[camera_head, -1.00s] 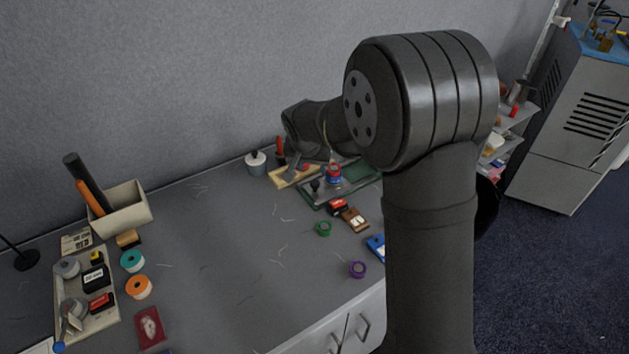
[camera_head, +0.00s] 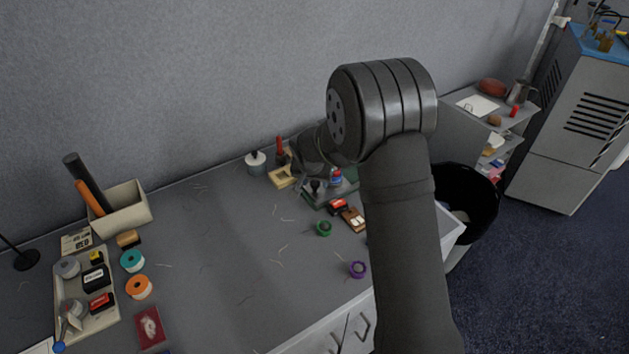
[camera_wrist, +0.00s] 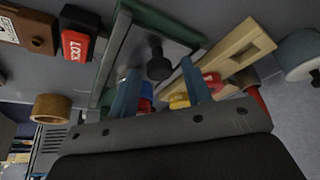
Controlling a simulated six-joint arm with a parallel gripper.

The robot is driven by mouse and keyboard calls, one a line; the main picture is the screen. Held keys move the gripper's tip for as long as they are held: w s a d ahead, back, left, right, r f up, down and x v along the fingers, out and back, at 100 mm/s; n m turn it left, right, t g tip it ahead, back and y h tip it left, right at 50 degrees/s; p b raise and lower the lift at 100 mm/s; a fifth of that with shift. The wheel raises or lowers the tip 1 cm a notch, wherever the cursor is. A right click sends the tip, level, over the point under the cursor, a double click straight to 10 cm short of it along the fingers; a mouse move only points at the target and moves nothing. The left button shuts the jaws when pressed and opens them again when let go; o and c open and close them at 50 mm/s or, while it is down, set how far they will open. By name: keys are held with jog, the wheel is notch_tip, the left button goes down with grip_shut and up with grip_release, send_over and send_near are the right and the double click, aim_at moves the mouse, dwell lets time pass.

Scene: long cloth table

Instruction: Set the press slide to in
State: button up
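The press has a green base with a grey plate (camera_head: 325,196) and stands toward the back right of the table. A black knob (camera_head: 315,186) stands on it, and a blue and red part (camera_head: 336,177) shows behind. In the wrist view the knob (camera_wrist: 158,66) lies just past and between the fingertips of my gripper (camera_wrist: 160,78). The two blue-grey fingers are apart, with nothing visibly held. Blue, red and yellow parts show between and beside the fingers. In the head view my arm hides the gripper. I cannot tell the slide's position.
A pale wooden frame (camera_wrist: 230,58) lies close beside the press, with a grey-white pot (camera_head: 256,163) near it. A red "LOCK" block (camera_wrist: 76,45) and a brown block (camera_head: 353,219) lie on its other side. The table's middle is mostly clear.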

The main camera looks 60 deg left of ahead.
grip_shut()
jog(key=w, duration=1)
jog(key=shift+w+r, duration=0.1)
jog(key=shift+w, duration=0.05)
jog(key=shift+o, duration=0.9)
grip_release()
jog(key=shift+w, duration=0.15)
